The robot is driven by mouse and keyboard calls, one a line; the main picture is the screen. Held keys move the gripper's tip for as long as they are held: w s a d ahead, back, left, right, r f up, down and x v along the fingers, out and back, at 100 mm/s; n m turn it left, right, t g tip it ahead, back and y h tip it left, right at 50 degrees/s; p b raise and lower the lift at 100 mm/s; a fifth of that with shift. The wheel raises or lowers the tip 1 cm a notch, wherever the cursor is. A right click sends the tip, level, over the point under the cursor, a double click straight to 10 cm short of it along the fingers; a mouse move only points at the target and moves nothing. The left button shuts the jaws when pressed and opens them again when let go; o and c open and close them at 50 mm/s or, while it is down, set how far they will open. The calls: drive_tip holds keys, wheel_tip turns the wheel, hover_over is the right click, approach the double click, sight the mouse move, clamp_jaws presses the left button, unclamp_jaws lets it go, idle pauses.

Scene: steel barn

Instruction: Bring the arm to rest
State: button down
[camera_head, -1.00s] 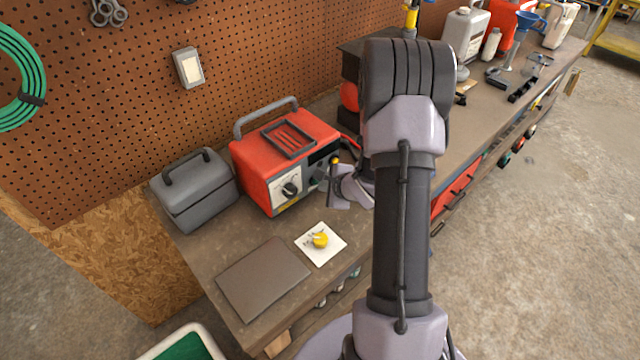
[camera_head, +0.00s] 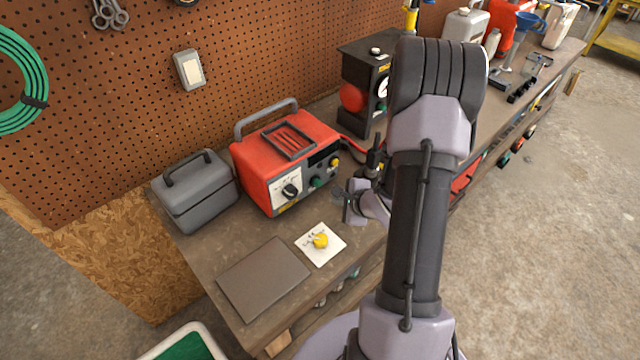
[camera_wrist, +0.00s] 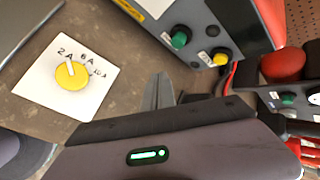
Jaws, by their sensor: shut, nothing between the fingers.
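My arm rises from the bottom of the head view and bends over the workbench (camera_head: 222,265). My gripper (camera_head: 345,203) is shut and empty, above the bench just in front of the red charger's right end. In the wrist view its fingers (camera_wrist: 158,92) show as a grey shape beyond the dark wrist housing. It touches nothing that I can see. A white card with a yellow knob (camera_head: 320,240) lies on the bench to the lower left of the gripper, and it also shows in the wrist view (camera_wrist: 72,76).
The red charger (camera_head: 268,178) and a grey toolbox (camera_head: 195,190) stand along the pegboard. A black unit with a red ball (camera_head: 352,97) stands behind my arm. A dark flat plate (camera_head: 262,280) lies at the bench's near end. The concrete floor at right is open.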

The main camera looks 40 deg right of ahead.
drive_tip(key=shift+s+d, duration=0.1)
drive_tip(key=shift+s, duration=1.1)
drive_tip(key=w+a+r+n+g+h+b, duration=0.2)
drive_tip(key=a+r+n+b, duration=0.25)
drive_tip(key=r+n, duration=0.55)
drive_tip(key=s+a+r+n+y+b, duration=0.1)
drive_tip(key=s+a+r+n, duration=0.2)
drive_tip(key=s+a, duration=0.2)
drive_tip(key=s+a+r+n+y+b, duration=0.1)
drive_tip(key=s+a+r+n, duration=0.3)
drive_tip(key=a, duration=0.8)
drive_tip(key=s+a+r+n+g+y+b, duration=0.1)
drive_tip(key=s+a+r+n+y, duration=0.2)
drive_tip(key=s+a, duration=0.4)
drive_tip(key=shift+s+a+r+n+b, duration=0.3)
drive_tip(key=shift+a+r+n+b, duration=0.1)
drive_tip(key=shift+a, duration=0.65)
